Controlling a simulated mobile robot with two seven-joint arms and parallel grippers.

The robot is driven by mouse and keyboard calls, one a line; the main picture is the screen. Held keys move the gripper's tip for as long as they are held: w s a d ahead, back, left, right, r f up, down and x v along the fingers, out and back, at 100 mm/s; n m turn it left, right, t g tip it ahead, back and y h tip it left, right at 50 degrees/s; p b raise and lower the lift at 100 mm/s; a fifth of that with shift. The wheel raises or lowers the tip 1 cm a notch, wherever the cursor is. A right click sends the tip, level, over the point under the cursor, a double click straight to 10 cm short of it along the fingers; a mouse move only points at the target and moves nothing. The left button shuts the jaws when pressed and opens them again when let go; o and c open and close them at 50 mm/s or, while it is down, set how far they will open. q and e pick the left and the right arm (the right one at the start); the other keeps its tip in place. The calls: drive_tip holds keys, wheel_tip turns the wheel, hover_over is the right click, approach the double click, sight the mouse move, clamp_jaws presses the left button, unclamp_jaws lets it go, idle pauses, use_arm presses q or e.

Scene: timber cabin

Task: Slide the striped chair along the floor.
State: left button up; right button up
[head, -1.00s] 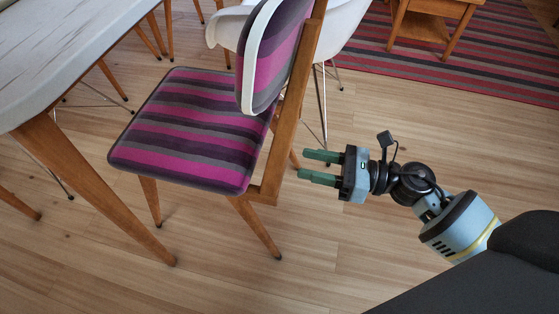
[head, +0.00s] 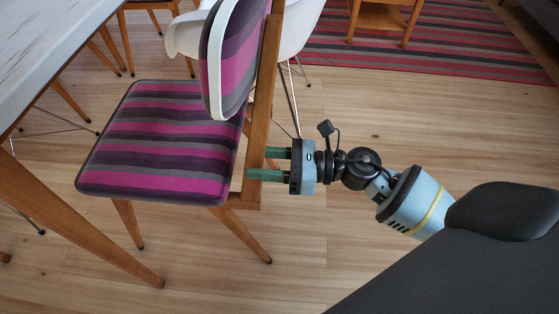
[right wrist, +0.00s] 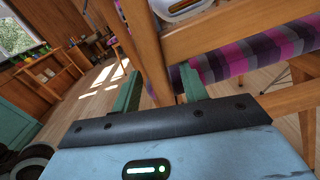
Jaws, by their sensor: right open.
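The striped chair (head: 165,140) has a pink, purple and grey seat, a padded striped back and a wooden frame. It stands upright on the floor beside the table in the head view. My right gripper (head: 268,163) is open, its green fingers pointing left at the chair's rear wooden upright. In the right wrist view the wooden frame (right wrist: 148,50) of the chair rises between the two green fingers (right wrist: 160,90), with the striped seat (right wrist: 255,50) behind. I cannot tell whether the fingers touch the wood. My left gripper is not in view.
A pale-topped table (head: 45,40) with wooden legs stands at the left, close to the chair. A white chair (head: 300,30) is behind the striped chair. A striped rug (head: 440,50) and a small wooden table (head: 385,15) lie further back.

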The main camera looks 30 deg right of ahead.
sight(247, 162)
drive_tip(key=shift+x, duration=1.65)
drive_tip(key=shift+c, duration=0.3)
clamp_jaws()
